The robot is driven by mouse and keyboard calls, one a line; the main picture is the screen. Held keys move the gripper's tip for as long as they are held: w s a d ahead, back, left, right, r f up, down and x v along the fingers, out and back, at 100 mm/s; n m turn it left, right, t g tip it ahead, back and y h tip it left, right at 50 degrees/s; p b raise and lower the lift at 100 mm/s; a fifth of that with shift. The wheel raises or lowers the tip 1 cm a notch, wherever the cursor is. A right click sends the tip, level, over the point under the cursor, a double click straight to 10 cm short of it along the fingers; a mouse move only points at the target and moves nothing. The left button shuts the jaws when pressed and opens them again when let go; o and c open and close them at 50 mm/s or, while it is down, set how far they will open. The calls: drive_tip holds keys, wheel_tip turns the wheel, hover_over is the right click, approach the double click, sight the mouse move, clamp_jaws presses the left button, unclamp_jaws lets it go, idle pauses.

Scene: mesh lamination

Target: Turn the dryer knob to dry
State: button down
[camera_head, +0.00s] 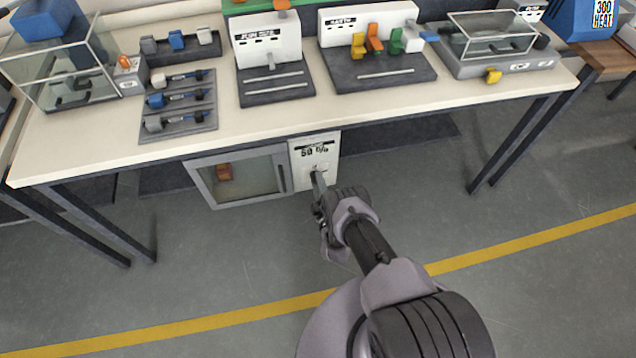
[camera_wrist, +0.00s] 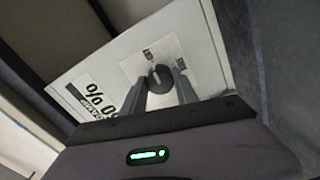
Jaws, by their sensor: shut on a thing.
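The dryer (camera_head: 240,176) stands under the table, with a glass-fronted door and a white control panel (camera_head: 324,150) on its right side. The panel has a black label reading about 50 %. The dark round dryer knob (camera_wrist: 160,78) sits on the panel in the wrist view, with small labels around it too small to read. My gripper (camera_wrist: 166,90) has its two fingers on either side of the knob and is shut on it.
The table (camera_head: 360,107) above the dryer carries several stations, racks and a glass case (camera_head: 60,65). Its dark legs (camera_head: 520,140) stand at both sides. The floor in front is clear, with a yellow line (camera_head: 540,238).

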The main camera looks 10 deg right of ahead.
drive_tip(key=shift+w+r, duration=0.15)
idle(0.4)
drive_tip(key=c, duration=0.9)
unclamp_jaws()
drive_tip(key=shift+c, duration=0.2)
